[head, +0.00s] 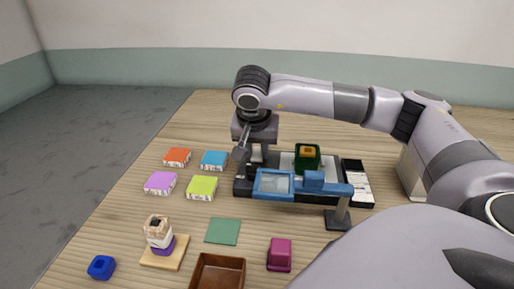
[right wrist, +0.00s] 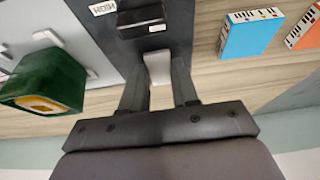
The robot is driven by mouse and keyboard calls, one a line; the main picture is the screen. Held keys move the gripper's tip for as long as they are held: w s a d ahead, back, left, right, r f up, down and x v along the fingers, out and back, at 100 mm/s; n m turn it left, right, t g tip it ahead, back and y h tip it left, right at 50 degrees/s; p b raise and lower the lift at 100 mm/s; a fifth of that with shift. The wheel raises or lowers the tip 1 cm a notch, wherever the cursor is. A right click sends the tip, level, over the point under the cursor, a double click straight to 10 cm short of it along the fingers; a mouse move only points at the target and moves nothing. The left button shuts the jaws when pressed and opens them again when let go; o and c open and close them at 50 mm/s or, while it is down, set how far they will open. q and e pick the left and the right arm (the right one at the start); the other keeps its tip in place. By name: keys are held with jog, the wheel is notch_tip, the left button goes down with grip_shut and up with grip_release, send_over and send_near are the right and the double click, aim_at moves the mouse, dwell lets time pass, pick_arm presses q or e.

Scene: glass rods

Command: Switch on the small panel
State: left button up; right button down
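A dark panel (right wrist: 112,30) fills the upper middle of the right wrist view, with a small raised black switch (right wrist: 141,17) near its edge. A white label reading HIGH (right wrist: 103,7) lies beside the switch. My right gripper (right wrist: 160,65) is just below the panel's edge in that view, close to the switch. A pale piece lies between its two dark fingers; I cannot tell whether it is gripped or part of the fingers. In the head view my right gripper (head: 240,153) hangs over the left end of the dark apparatus base (head: 243,187). My left gripper is not in view.
A green block with an orange top (head: 307,157) sits on the apparatus. A blue framed arm (head: 300,183) on a stand crosses in front. Orange (head: 177,157), blue (head: 214,160), purple and lime boxes lie left. A brown tray (head: 218,272) is at the front.

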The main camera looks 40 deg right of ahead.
aim_at(257, 155)
jog(key=shift+d+r+g+y+p, duration=0.15)
jog(key=shift+r+g+y+p, duration=0.2)
jog(key=shift+p, duration=0.55)
jog(key=shift+w+d+g+y+p, duration=0.15)
jog(key=shift+g+y+p, duration=0.1)
jog(key=shift+y+p, duration=0.15)
jog(key=shift+w+d+f+g+y+p, duration=0.1)
jog(key=shift+f+g+y+p, duration=0.05)
jog(key=shift+g+y+p, duration=0.5)
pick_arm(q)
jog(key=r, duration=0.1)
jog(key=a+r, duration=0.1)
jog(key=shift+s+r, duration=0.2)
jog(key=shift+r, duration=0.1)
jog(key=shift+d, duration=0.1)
pick_arm(e)
jog(key=c, duration=0.8)
grip_release()
jog(key=shift+c, duration=0.2)
jog(key=r, duration=0.7)
jog(key=shift+a, duration=0.2)
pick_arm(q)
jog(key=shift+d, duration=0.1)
